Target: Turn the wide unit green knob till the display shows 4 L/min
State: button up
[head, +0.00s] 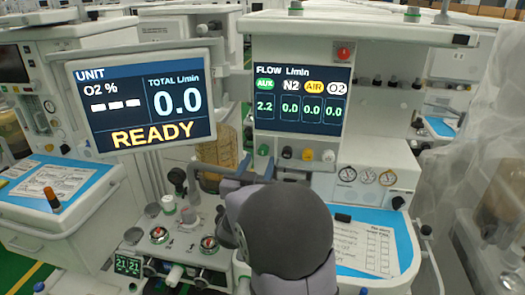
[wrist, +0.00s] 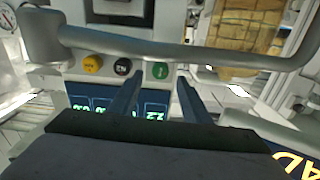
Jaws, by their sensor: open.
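The wide unit's flow display (head: 297,98) reads 2.2 under the green AUX label and 0.0 under N2, AIR and O2. Its green knob (head: 263,150) is the leftmost of the row below the display. In the wrist view, which is upside down, the green knob (wrist: 160,71) lies between the two fingertips of my gripper (wrist: 160,79). The gripper is open, one finger to each side of the knob; I cannot tell whether either touches it. In the head view my dark arm hides the fingers.
Black (head: 287,152), yellow (head: 308,153) and white (head: 328,155) knobs sit right of the green one. A grey rail (wrist: 190,50) crosses the wrist view close to the knobs. A tilted unit screen (head: 145,98) reads READY and 0.0 at left.

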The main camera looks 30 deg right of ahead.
aim_at(262, 152)
jog(key=shift+p+x, duration=0.55)
jog(key=shift+x, duration=2.55)
jog(key=c, duration=1)
